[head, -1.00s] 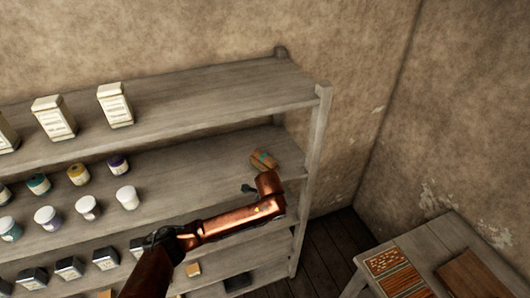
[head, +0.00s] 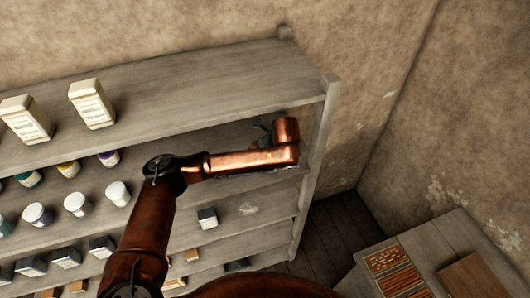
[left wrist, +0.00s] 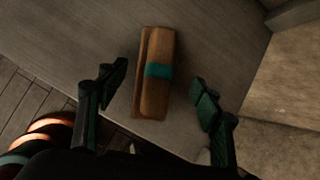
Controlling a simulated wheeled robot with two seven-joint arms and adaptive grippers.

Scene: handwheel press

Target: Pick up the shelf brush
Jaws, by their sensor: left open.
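The shelf brush (left wrist: 154,90) is a brown wooden block with a teal band around its middle. It lies on a grey wooden shelf board, close to the board's edge, in the left wrist view. My left gripper (left wrist: 160,86) is open, with one dark finger on each side of the brush and a visible gap to both. The fingers do not hold it. In the head view my copper left arm reaches into the shelf's right end and hides the brush and most of the gripper. My right gripper is not in view.
The grey shelf unit (head: 200,92) holds cartons (head: 92,103) on top and several jars (head: 78,204) and dark boxes below, left of my arm. Its right post (head: 316,165) stands close to my arm. A table (head: 441,240) is at lower right.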

